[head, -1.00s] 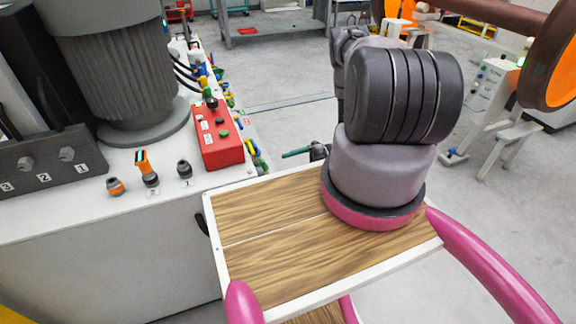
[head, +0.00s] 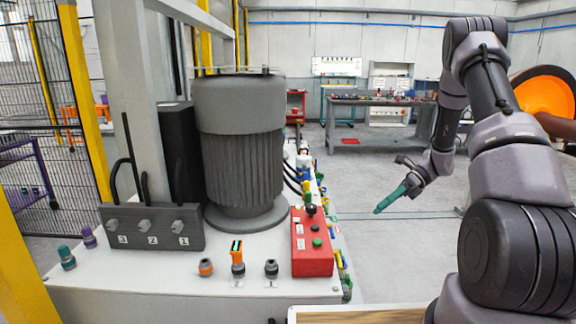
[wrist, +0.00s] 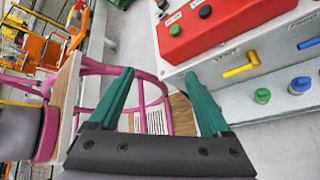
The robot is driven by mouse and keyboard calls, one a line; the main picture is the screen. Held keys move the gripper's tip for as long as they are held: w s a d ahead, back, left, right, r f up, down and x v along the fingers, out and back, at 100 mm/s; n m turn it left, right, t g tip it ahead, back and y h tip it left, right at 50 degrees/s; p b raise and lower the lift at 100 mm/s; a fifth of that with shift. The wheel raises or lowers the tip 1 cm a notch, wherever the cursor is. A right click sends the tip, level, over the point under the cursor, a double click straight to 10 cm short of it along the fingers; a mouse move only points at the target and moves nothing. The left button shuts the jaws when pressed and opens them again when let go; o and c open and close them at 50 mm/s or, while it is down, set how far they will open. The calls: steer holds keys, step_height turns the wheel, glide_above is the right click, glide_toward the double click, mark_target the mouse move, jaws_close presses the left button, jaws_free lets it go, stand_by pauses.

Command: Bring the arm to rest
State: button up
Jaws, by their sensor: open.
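My arm rises at the right of the head view and bends over, its forearm hanging down towards the middle. My gripper (head: 384,207) ends it, with teal fingers pointing down and left over the open floor, to the right of the red control box (head: 311,242). In the wrist view my gripper (wrist: 158,92) shows two teal fingers spread well apart with nothing between them. Beyond the fingers the wrist view shows pink rails (wrist: 96,66) and a strip of wooden deck. The gripper touches nothing that I can see.
A white bench (head: 190,292) carries a grey motor (head: 241,150), a numbered valve block (head: 152,227) and several small connectors. A yellow handle (wrist: 241,64) and coloured knobs sit on its side near the gripper. A workbench (head: 375,125) stands far back. The floor between is clear.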

steer(key=s+a+r+n+t+h, duration=0.1)
steer(key=s+a+r+n+h, duration=0.3)
steer(key=r, duration=0.6)
steer(key=s+d+r+n+t+h, duration=0.1)
steer(key=s+r+n+t, duration=0.1)
steer(key=r+n, duration=0.5)
steer(key=s+a+r+n+t+h, duration=0.1)
steer(key=s+r+n+t+h, duration=0.3)
steer(key=s+r+n+t, duration=0.4)
steer(key=s+r+n, duration=0.1)
steer(key=s+r, duration=0.6)
steer(key=shift+r, duration=0.2)
stand_by(2.8)
